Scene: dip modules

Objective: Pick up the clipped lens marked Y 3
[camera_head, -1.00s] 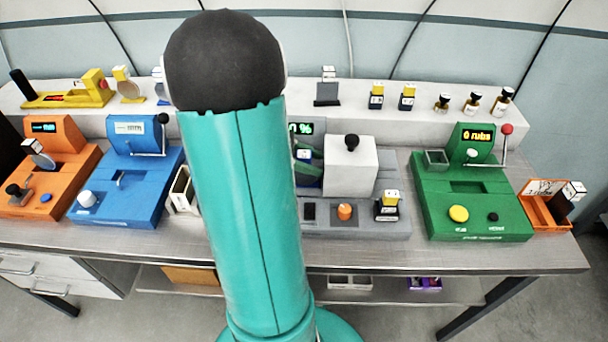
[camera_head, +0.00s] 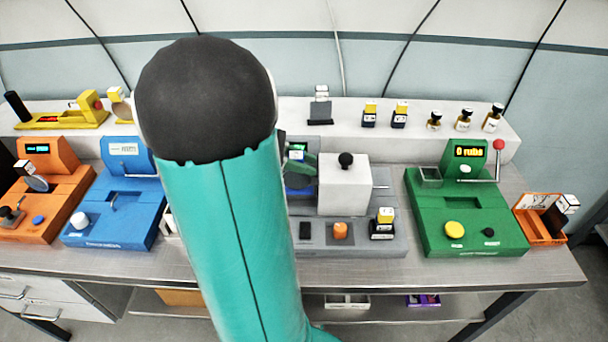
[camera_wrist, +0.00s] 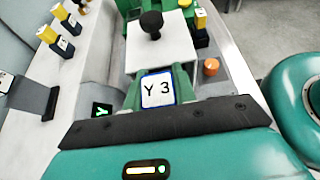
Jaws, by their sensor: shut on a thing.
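The clipped lens marked Y 3 (camera_wrist: 157,89) shows its white, blue-edged label in the middle of the wrist view. My gripper (camera_wrist: 158,104) is shut on it, with green fingers at both sides of the label. The rest of the lens is hidden below the label. In the head view my arm covers most of my gripper. A bluish disc and green parts show just right of the arm, beside the white box (camera_head: 343,188) of the grey machine (camera_head: 395,245). I cannot tell whether the lens touches the machine.
An orange machine (camera_head: 58,205) and a blue machine (camera_head: 115,215) stand left, a green machine (camera_head: 460,205) right. An orange bin (camera_head: 535,215) is at the right end. The raised back shelf (camera_head: 345,128) holds several small bottles and a dark stand (camera_head: 320,112).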

